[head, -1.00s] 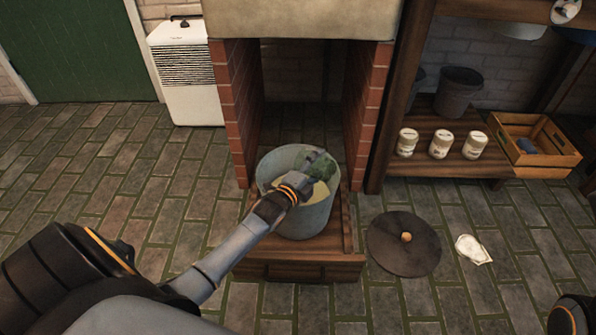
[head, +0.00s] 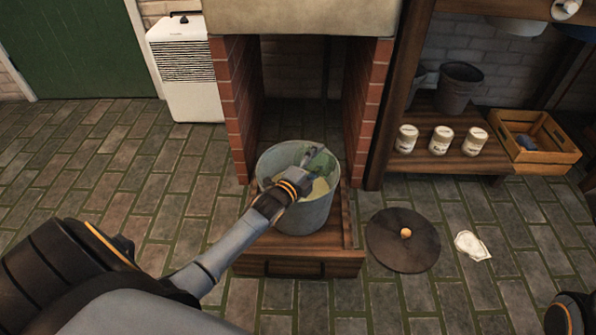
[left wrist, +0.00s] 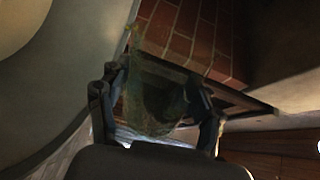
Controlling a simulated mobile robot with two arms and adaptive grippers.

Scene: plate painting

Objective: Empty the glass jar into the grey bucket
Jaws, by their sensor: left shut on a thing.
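The grey bucket (head: 303,218) stands on a wooden base in the brick hearth, with pale yellowish contents partly visible inside. My left gripper (head: 312,163) reaches over the bucket's mouth and is shut on the greenish, see-through glass jar (head: 287,155). In the left wrist view the jar (left wrist: 155,105) sits between the two fingers of the left gripper (left wrist: 158,112) and looks tilted. The bucket's curved grey wall (left wrist: 75,60) is close beside it on the left. I cannot tell whether anything is left in the jar. My right gripper is not in view.
Red brick pillars (head: 367,110) flank the bucket. A dark round lid (head: 402,250) with a knob and a pale crumpled item (head: 472,246) lie on the floor at right. A shelf holds white jars (head: 441,140), a dark bucket (head: 460,85) and a wooden crate (head: 560,158).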

